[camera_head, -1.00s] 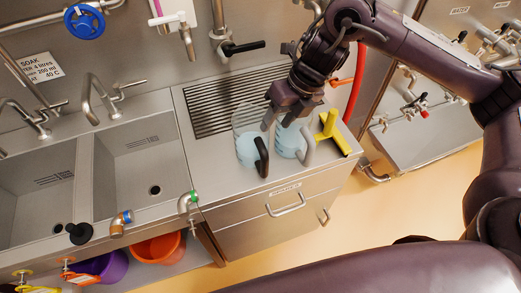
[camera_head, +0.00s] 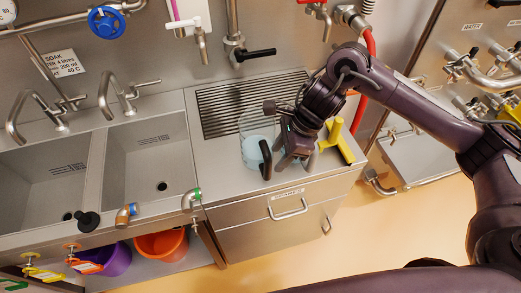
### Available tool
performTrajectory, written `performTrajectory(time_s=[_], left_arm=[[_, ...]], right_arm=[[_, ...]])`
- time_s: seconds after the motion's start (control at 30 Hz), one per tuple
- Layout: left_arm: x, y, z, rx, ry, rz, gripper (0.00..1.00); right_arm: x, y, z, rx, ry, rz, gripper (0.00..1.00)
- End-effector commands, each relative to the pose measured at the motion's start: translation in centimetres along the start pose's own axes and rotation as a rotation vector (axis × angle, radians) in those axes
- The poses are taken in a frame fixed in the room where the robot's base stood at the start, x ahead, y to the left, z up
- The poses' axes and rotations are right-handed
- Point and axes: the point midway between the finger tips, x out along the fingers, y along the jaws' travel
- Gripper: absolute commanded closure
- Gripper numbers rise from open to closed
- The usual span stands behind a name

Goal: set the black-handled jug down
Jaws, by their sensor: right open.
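The black-handled jug (camera_head: 253,148), clear with pale blue contents, stands upright on the steel counter (camera_head: 222,170) just in front of the drain grille. Its black handle faces the front. My right gripper (camera_head: 297,162) is low over the counter, just right of this handle, with its jaws open and pointing down. I cannot tell whether it touches the handle. The gripper hides most of the spot where a second, grey-handled jug showed earlier. My left gripper is not in view.
The drain grille (camera_head: 225,105) lies behind the jug. A double sink (camera_head: 147,160) is to the left. Bare counter lies left of the jug.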

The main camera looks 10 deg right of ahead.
Motion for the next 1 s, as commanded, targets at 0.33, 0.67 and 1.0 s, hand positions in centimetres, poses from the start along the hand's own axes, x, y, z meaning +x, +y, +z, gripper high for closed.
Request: performTrajectory(time_s=[0.33,0.67,1.0], left_arm=[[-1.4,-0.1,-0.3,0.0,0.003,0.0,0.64],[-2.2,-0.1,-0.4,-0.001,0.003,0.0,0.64],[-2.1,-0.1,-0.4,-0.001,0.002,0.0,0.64]], right_arm=[[3.6,0.0,0.2,0.007,-0.001,0.007,0.55],[6.4,-0.1,0.0,0.004,0.001,0.0,0.55],[6.3,-0.2,0.0,0.004,0.001,0.0,0.81]])
